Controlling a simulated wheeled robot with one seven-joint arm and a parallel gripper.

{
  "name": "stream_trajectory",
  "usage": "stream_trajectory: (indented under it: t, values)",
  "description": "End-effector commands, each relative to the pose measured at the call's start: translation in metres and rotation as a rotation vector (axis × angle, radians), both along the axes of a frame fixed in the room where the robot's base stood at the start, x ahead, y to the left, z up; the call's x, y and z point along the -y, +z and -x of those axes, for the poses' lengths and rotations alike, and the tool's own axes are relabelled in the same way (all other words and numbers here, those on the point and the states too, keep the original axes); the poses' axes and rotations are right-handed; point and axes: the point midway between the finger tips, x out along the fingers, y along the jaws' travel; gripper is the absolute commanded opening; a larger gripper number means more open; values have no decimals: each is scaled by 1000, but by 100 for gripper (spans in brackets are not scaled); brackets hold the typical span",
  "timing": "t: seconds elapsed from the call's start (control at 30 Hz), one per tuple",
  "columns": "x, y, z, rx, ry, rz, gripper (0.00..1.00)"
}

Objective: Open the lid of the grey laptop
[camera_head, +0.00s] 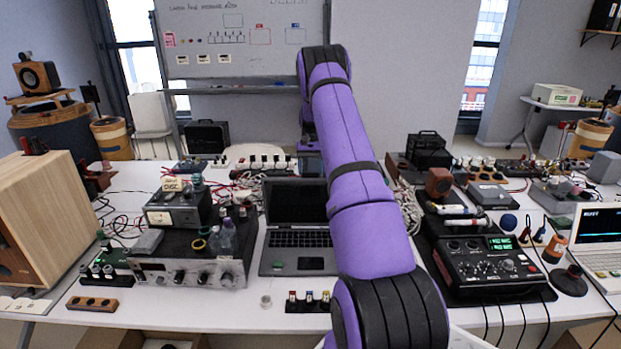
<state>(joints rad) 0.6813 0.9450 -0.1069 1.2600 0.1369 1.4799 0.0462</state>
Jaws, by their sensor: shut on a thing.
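The grey laptop (299,262) stands on the white table in the middle of the head view. Its lid (297,202) is raised, with the dark screen facing me and the keyboard (300,238) in sight. My purple arm reaches over the laptop's right side and hides part of it. My gripper (309,168) is at the top edge of the lid, at the far end of the arm. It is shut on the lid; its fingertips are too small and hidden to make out.
Left of the laptop stand an amplifier (190,265) and bottles (228,238). At right is a black mixer-like unit (487,268). Small coloured jacks (309,301) and a small clear cup (266,301) lie in front. Cables and devices crowd the table behind.

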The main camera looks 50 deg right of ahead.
Motion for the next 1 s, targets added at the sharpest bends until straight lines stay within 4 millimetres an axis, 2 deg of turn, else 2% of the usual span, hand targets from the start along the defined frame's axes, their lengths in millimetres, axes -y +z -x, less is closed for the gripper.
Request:
stream_trajectory:
  t: [0.2,0.5,1.0]
  values:
    - [23,-8,-20,-1,0,-1,21]
    - [45,-15,-38,-3,1,-2,21]
    - [53,-17,-45,-4,0,-3,21]
